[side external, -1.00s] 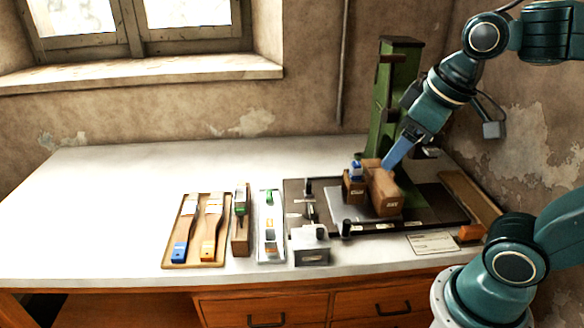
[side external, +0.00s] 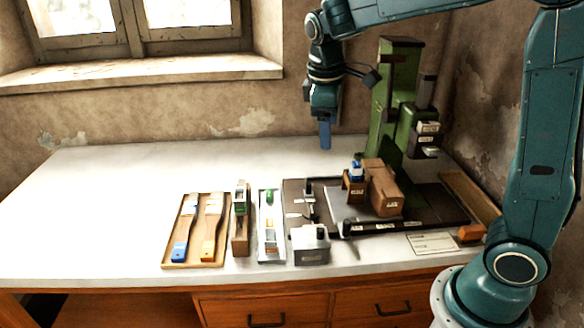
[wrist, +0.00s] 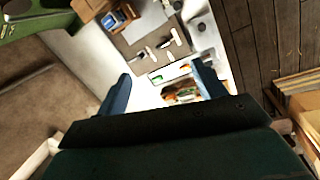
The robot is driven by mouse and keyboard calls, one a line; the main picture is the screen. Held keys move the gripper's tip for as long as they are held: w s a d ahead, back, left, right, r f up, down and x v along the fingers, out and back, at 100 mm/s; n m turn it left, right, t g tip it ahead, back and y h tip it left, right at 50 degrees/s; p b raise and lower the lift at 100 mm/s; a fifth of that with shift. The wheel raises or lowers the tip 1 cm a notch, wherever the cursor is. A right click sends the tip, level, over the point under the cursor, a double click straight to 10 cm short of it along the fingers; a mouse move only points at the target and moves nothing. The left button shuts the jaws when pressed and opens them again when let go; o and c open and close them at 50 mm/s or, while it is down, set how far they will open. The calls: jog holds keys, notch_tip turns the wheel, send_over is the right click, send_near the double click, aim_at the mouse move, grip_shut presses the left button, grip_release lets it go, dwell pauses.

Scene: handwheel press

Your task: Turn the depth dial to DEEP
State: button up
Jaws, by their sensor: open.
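My gripper (side external: 325,136) hangs with its blue fingers pointing down over the back of the white table, left of the green press (side external: 398,110). In the wrist view its two fingers (wrist: 165,88) are spread apart with nothing between them. A grey box (side external: 310,246) with a small dark knob on top stands at the front of the dark base plate (side external: 440,205); I cannot tell whether this is the depth dial. A dark lever (side external: 348,238) beside it is tilted. No DEEP mark is readable. My gripper is well apart from all of these.
A brown block (side external: 384,190) and a smaller blue-topped block (side external: 355,182) stand on the base plate. A wooden tray (side external: 187,258) with brushes, a narrow wooden holder (side external: 240,240) and a white tray (side external: 270,255) are to the left. The table's left and back are clear.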

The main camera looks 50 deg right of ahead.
jog(key=n+g, duration=0.2)
send_over(311, 207)
jog(key=a, duration=0.4)
notch_tip(311, 207, down, 6)
jog(key=w+f+n+g, duration=0.1)
jog(key=w+f, duration=0.3)
jog(key=f, duration=0.4)
jog(key=shift+n+g+h, duration=0.3)
jog(key=shift+h, duration=0.1)
jog(key=shift+x, duration=6.85)
jog(key=shift+a, duration=0.1)
jog(key=c, duration=1)
